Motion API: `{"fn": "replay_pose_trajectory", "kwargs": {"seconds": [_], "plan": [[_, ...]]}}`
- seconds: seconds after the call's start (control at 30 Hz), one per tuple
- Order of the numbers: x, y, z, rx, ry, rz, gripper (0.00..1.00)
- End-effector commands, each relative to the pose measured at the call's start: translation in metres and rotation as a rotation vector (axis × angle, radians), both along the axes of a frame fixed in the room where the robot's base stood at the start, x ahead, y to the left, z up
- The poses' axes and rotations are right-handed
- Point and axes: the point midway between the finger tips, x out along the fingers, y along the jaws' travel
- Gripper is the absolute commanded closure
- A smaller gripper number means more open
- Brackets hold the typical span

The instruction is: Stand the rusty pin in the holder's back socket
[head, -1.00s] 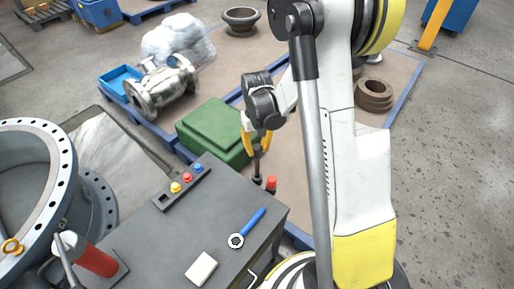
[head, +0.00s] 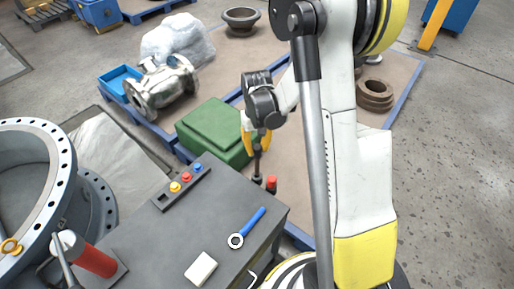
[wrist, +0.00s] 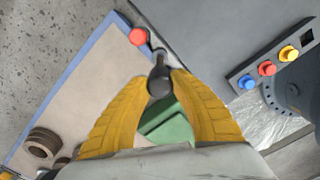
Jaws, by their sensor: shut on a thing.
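My gripper (head: 257,140), with yellow fingers, is shut on the rusty pin (head: 257,161), a dark, slim piece pointing down past the far right edge of the bench. In the wrist view the pin's dark round end (wrist: 159,86) shows between the fingers. The pin's lower end meets or overlaps a small dark piece (head: 257,180), perhaps the holder. Right beside it is a red-topped piece (head: 271,183), which also shows in the wrist view (wrist: 138,36). The sockets cannot be made out, and I cannot tell whether the pin is seated in one.
A green box (head: 215,130) stands behind my gripper. A large flanged valve body (head: 35,190) is at left.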

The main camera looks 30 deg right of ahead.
Motion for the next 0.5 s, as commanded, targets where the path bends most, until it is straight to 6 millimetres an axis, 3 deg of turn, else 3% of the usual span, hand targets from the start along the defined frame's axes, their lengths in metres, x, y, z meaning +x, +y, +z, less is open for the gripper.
{"fn": "replay_pose_trajectory", "kwargs": {"seconds": [0.5], "plan": [[0.0, 0.0, -0.012, 0.0, 0.0, 0.0, 1.0]]}}
